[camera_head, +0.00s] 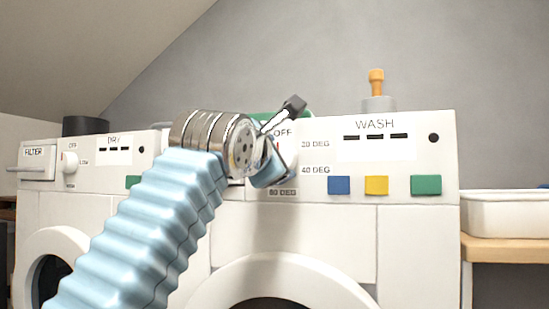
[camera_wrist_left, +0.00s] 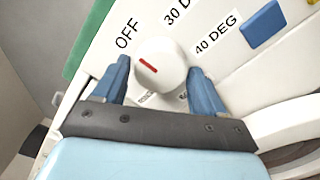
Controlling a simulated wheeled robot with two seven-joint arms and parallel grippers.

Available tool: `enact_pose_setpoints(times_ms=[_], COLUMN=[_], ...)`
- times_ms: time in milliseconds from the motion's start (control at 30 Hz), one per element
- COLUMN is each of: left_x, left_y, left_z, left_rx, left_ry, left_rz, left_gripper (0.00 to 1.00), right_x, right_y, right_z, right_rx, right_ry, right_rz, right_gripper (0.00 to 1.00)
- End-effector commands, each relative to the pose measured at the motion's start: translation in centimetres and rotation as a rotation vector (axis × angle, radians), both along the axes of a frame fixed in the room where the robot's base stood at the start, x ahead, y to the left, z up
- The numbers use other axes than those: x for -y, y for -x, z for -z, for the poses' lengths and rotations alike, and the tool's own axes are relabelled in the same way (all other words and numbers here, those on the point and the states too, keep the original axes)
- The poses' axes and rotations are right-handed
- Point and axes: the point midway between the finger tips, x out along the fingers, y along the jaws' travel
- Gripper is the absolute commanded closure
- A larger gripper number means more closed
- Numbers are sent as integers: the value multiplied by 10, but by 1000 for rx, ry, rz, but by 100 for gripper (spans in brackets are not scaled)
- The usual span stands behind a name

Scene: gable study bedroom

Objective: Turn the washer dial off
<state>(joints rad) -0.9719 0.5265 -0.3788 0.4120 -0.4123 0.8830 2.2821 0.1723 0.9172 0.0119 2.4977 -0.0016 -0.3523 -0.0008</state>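The white washer (camera_head: 400,230) fills the middle and right of the head view, with WASH on its panel. Its round white dial (camera_wrist_left: 165,57) shows fully in the wrist view. A red line on the dial slants to the upper left, roughly toward the OFF label (camera_wrist_left: 127,35). My left gripper (camera_head: 270,148) is at the panel and hides most of the dial in the head view. Its blue fingers stand open on either side of the dial, close to its rim. Contact cannot be told. My right gripper is not in view.
The dryer (camera_head: 100,195) stands at the left with its own small knob (camera_head: 69,160). Blue (camera_head: 339,185), yellow (camera_head: 376,185) and green (camera_head: 425,185) buttons are right of the dial. An orange-topped item (camera_head: 376,88) stands on the washer. A white bin (camera_head: 510,213) is at right.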

Motion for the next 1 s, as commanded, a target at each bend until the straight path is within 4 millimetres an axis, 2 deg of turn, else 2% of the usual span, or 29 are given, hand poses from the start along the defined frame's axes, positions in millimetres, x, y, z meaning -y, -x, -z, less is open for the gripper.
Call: enact_pose_setpoints(times_ms=[33, 100, 367, 467, 567, 700, 800, 900, 1000], left_x=[0, 0, 0, -2, -7, -18, -22, -27, -33], left_y=[0, 0, 1, 8, 23, 57, 71, 83, 105], left_z=[0, 0, 0, 1, 4, 6, -3, 0, 1], left_rx=[0, 0, 1, 2, 4, 3, 1, -1, 2], left_ry=[-1, -1, -2, -2, -1, 1, -1, -2, 1], left_rz=[0, 0, 0, 2, 2, 4, 3, 5, 7], left_gripper=[21, 14, 14, 14, 14, 14, 14, 14, 14], right_x=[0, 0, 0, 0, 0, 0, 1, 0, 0], right_y=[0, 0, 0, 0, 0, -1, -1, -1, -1], right_z=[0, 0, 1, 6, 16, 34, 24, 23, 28], right_rx=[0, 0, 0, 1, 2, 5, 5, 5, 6], right_ry=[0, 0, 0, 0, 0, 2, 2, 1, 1], right_rz=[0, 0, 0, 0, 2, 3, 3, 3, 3], right_gripper=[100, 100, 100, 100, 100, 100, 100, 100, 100])
